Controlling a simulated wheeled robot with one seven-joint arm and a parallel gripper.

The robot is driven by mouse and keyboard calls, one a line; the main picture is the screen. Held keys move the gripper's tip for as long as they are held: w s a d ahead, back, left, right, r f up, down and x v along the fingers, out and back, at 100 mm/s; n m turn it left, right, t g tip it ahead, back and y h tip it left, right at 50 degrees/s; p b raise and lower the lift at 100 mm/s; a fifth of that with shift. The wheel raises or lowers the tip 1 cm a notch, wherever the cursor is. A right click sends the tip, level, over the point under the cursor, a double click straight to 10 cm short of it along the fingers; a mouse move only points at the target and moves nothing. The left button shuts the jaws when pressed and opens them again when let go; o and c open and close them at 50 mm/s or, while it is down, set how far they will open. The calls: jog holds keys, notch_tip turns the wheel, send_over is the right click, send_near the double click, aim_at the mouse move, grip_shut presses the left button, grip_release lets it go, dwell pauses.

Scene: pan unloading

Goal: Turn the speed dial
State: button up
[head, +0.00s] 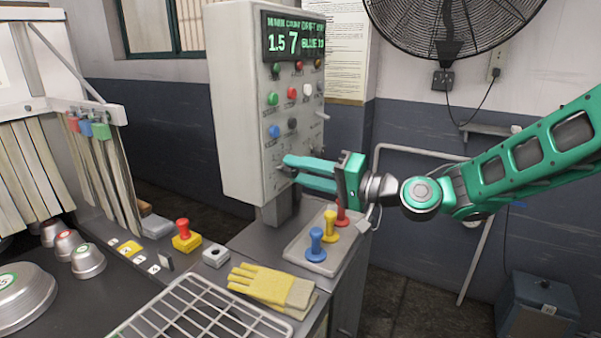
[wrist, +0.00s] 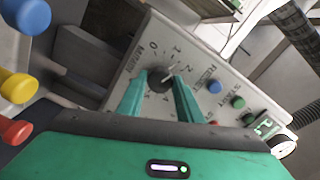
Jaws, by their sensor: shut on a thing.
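The speed dial (wrist: 160,78) is a dark round knob with a pale pointer line, set on the grey control panel (wrist: 130,62) with numbers printed around it. My gripper (wrist: 161,88) is shut on the dial, with one teal finger on each side of it. In the head view my gripper (head: 288,166) reaches the lower front of the control box (head: 237,110) from the right. The fingers hide the dial there. The box's display (head: 293,40) reads 1.5, 7 and BLUE in green.
Colored buttons (head: 273,98) sit above the dial. Below my gripper, a tray (head: 300,255) holds blue, yellow and red stamps. Yellow gloves (head: 268,284) and a wire rack (head: 195,318) lie in front. A fan (head: 450,25) hangs on the back wall.

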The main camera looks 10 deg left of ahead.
jog(key=shift+f, duration=0.3)
jog(key=o, duration=1)
jog(key=shift+r, duration=0.1)
jog(key=shift+d, duration=0.1)
jog(key=v, duration=1)
jog(key=shift+d, duration=0.3)
jog(key=shift+s, duration=0.1)
